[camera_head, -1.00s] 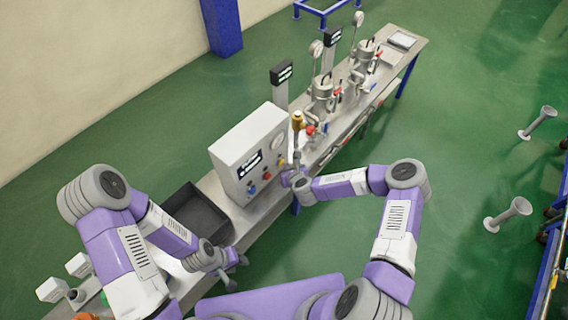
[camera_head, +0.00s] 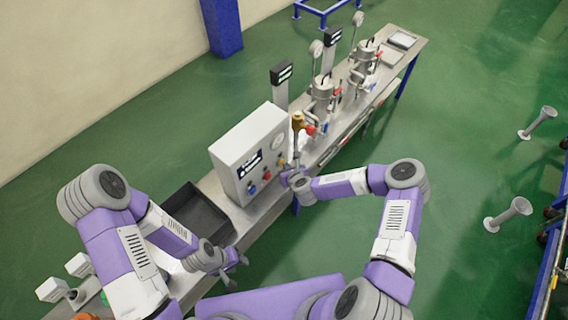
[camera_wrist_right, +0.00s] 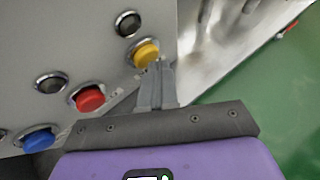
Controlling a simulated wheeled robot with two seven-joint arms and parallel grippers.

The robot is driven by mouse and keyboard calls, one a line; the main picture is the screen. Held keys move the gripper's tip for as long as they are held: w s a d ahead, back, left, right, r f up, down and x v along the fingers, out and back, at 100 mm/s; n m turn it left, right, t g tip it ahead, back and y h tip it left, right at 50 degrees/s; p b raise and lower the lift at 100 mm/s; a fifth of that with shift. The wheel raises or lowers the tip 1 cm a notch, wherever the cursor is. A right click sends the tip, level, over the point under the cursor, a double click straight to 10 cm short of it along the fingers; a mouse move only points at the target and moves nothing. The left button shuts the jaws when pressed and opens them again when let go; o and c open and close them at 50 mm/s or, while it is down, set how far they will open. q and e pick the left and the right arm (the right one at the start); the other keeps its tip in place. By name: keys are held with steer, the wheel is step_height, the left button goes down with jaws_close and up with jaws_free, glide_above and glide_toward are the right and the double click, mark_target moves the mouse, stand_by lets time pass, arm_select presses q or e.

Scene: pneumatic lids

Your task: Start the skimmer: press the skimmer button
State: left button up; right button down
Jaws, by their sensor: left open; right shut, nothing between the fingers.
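The control box (camera_head: 235,165) is a light grey cabinet on the bench, with a small screen (camera_head: 250,164), a round gauge and a row of coloured buttons on its front. In the right wrist view a yellow button (camera_wrist_right: 146,54), a red button (camera_wrist_right: 90,98) and a blue button (camera_wrist_right: 38,139) show, each beside a dark round fitting. I cannot read which one is the skimmer button. My right gripper (camera_wrist_right: 158,68) is shut and empty, its tips at the yellow button, touching or almost touching it. My left gripper (camera_head: 236,272) is open and empty, low beside the bench's front edge.
A black tray (camera_head: 213,222) lies on the bench left of the control box. Steel vessels (camera_head: 320,92) with gauges and red handles stand further along the bench (camera_head: 412,50). A brass-coloured fitting (camera_head: 297,122) stands near the box.

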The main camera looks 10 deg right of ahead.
steer(key=shift+w+a, duration=0.2)
steer(key=shift+w, duration=0.1)
steer(key=shift+r, duration=0.1)
steer(key=shift+s+d, duration=0.1)
steer(key=shift+s, duration=0.1)
stand_by(0.4)
steer(key=s+d, duration=0.3)
steer(key=s, duration=0.1)
steer(key=shift+s+d+p, duration=0.35)
steer(key=shift+s+d, duration=0.05)
stand_by(0.4)
